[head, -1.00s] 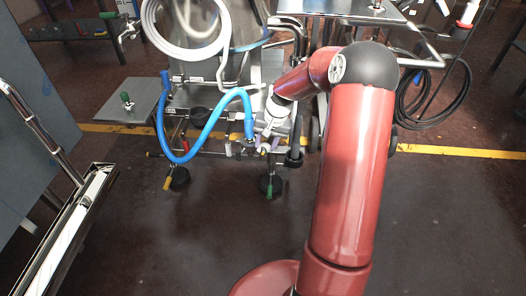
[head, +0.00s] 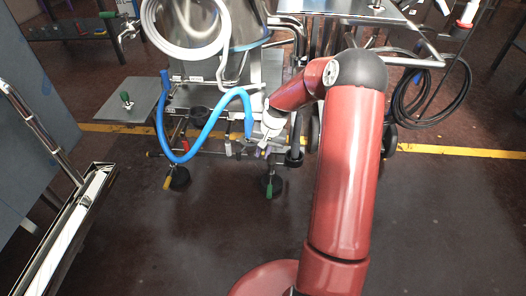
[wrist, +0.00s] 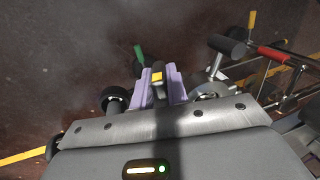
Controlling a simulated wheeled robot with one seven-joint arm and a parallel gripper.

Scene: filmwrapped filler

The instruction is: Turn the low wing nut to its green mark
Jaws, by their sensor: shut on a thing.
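My gripper (wrist: 158,86) has two pale purple fingers, closed on a small dark piece with a yellow top, which I take to be the wing nut (wrist: 157,76). The fingers hide most of it, and its turn angle is hard to read. In the head view my gripper (head: 262,152) is low at the front of the machine frame, beside the end of the blue hose, and the nut is too small to make out. A green handle (wrist: 139,54) shows just beyond the fingers in the wrist view. I cannot tell any green mark for the nut apart.
The blue hose (head: 209,128) loops down left of my gripper. Black feet with a yellow handle (head: 167,183) and a green handle (head: 269,189) stand below. A red-handled lever (wrist: 272,54) is at the right in the wrist view. The floor in front is clear.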

